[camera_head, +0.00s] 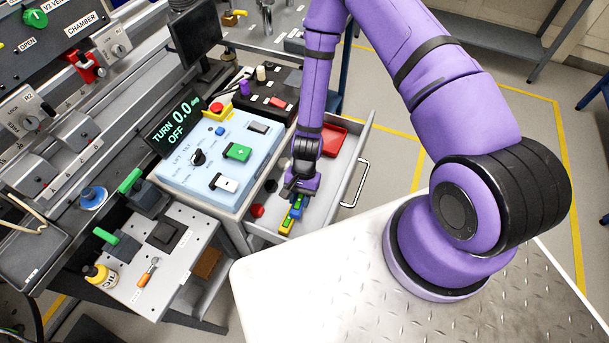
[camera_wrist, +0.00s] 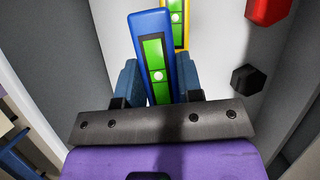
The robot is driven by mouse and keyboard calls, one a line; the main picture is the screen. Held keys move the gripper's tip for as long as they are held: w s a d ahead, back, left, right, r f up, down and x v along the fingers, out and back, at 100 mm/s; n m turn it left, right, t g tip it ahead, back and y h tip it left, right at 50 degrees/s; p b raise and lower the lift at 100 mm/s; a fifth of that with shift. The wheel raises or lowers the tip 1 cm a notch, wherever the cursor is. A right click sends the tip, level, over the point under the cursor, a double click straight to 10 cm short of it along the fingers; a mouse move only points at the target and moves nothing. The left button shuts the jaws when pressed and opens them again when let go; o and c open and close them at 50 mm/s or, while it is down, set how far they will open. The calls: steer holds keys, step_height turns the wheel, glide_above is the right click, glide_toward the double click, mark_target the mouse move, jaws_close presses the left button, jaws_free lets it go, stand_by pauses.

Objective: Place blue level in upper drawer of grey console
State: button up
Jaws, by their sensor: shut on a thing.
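The blue level (camera_wrist: 154,50), a bar with green vial windows, is between the fingers of my gripper (camera_wrist: 158,85) in the wrist view. My gripper is shut on it. In the head view my gripper (camera_head: 297,191) points down inside the open upper drawer (camera_head: 345,172) of the grey console (camera_head: 234,219), with the blue level (camera_head: 297,208) low under it. I cannot tell whether the level touches the drawer floor. A yellow level (camera_head: 286,226) lies close beside it; it also shows behind the blue one in the wrist view (camera_wrist: 181,30).
The drawer also holds a red tray (camera_head: 333,139), a red piece (camera_head: 257,211) and a black hexagonal piece (camera_wrist: 248,79). The drawer handle (camera_head: 357,184) sticks out to the right. A light blue control panel (camera_head: 222,154) tops the console. A metal-plate surface (camera_head: 340,280) stands in front.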

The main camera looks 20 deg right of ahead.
mark_target(300, 208)
steer(key=s, duration=0.1)
steer(key=s+a, duration=0.1)
steer(key=s+m, duration=0.1)
steer(key=shift+s+a+f, duration=0.2)
steer(key=shift+f, duration=0.05)
steer(key=w+d, duration=0.3)
steer(key=w, duration=0.1)
steer(key=w+d+f, duration=0.1)
steer(key=w+d, duration=0.1)
steer(key=w, duration=0.2)
steer(key=w+d, duration=0.3)
steer(key=w, duration=0.1)
steer(key=shift+w+d+f, duration=0.25)
steer(key=shift+w+d, duration=0.05)
steer(key=shift+w, duration=0.05)
steer(key=shift+w+d+f, duration=0.15)
steer(key=shift+f, duration=1.6)
steer(key=o, duration=1)
steer(key=v, duration=1.2)
steer(key=shift+d, duration=0.15)
